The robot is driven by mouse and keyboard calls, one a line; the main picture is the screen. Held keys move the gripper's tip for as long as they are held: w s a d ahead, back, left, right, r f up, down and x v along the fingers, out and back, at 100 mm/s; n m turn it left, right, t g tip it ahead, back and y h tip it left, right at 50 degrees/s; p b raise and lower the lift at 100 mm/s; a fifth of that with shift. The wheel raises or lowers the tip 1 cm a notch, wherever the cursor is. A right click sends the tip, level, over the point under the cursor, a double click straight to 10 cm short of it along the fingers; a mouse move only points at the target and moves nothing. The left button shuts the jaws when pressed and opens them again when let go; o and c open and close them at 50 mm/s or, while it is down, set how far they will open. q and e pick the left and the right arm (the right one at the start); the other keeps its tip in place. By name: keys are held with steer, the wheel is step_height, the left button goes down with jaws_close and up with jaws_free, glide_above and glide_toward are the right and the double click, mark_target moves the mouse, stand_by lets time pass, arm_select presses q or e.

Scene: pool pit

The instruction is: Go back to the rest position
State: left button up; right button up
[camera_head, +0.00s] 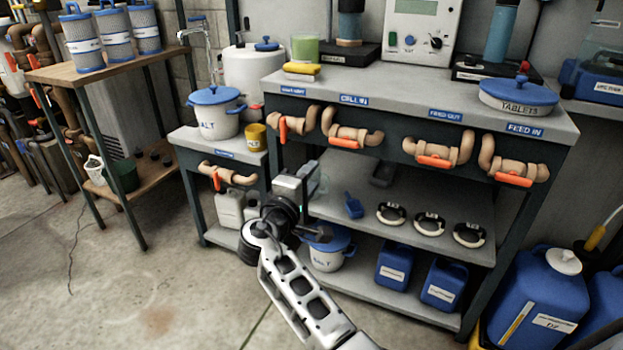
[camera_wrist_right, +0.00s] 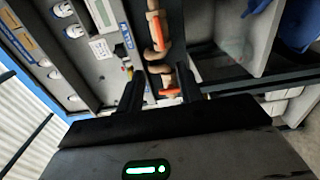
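My right arm reaches up from the bottom of the head view. My right gripper (camera_head: 308,182) is in front of the bench's left end, near its front leg. In the right wrist view its two dark fingers (camera_wrist_right: 160,88) stand apart with nothing between them. Behind them orange-handled valves (camera_wrist_right: 155,40) and a shelf show, tilted by the camera. My left gripper is in neither view.
The grey bench (camera_head: 390,85) carries several pipe valves (camera_head: 437,152) along its front. A pot (camera_head: 214,112) stands on the lower side table. Blue jugs (camera_head: 443,285) sit on the bottom shelf. A wooden rack (camera_head: 90,75) stands left. The floor (camera_head: 130,290) at left is clear.

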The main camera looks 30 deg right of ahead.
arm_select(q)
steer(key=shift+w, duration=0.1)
